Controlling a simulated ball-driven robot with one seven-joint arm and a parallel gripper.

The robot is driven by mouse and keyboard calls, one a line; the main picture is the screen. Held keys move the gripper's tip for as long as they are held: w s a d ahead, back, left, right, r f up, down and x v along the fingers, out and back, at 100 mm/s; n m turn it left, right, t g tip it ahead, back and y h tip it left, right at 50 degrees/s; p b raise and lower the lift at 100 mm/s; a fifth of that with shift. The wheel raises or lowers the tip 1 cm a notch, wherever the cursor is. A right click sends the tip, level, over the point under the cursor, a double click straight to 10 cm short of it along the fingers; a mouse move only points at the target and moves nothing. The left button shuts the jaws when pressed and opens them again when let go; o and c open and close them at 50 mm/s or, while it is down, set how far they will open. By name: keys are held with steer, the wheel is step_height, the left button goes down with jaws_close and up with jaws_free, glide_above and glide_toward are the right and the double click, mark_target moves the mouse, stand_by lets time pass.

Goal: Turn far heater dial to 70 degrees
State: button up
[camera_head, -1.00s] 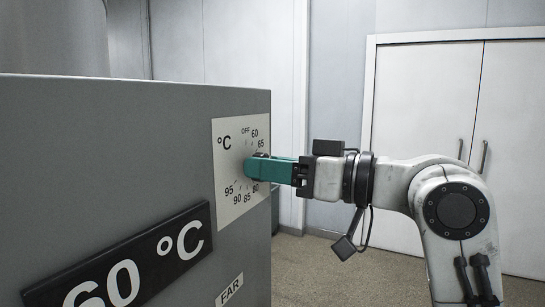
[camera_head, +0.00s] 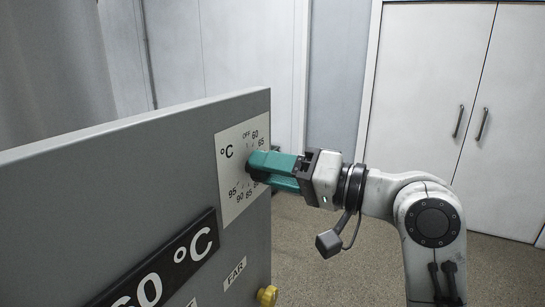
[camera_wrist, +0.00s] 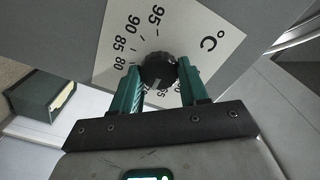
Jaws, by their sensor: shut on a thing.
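The far heater's dial plate (camera_head: 230,211) is a pale panel on the grey cabinet front, marked °C, OFF and numbers from 60 to 95. The black dial (camera_wrist: 158,67) sits between my green fingers in the wrist view, with a pale mark on its near side. I cannot read which number that mark meets, as my gripper hides part of the scale. My gripper (camera_head: 256,170) is shut on the dial, which it mostly hides in the head view. A black sign (camera_head: 170,268) below, partly cut off, shows 60 °C. A FAR label (camera_head: 234,273) is beside it.
A yellow knob (camera_head: 267,296) shows at the cabinet's lower right. White double doors (camera_head: 420,80) stand behind my arm, with open floor (camera_head: 300,280) before them. A dark green box (camera_wrist: 45,98) shows at left in the wrist view.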

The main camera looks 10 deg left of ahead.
steer(key=shift+d+m, duration=0.1)
steer(key=shift+m, duration=0.3)
steer(key=o, duration=1.1)
steer(key=shift+c, duration=0.2)
steer(key=b+v, duration=0.3)
steer(key=v, duration=0.7)
steer(key=shift+d, duration=0.35)
steer(key=shift+s, duration=0.1)
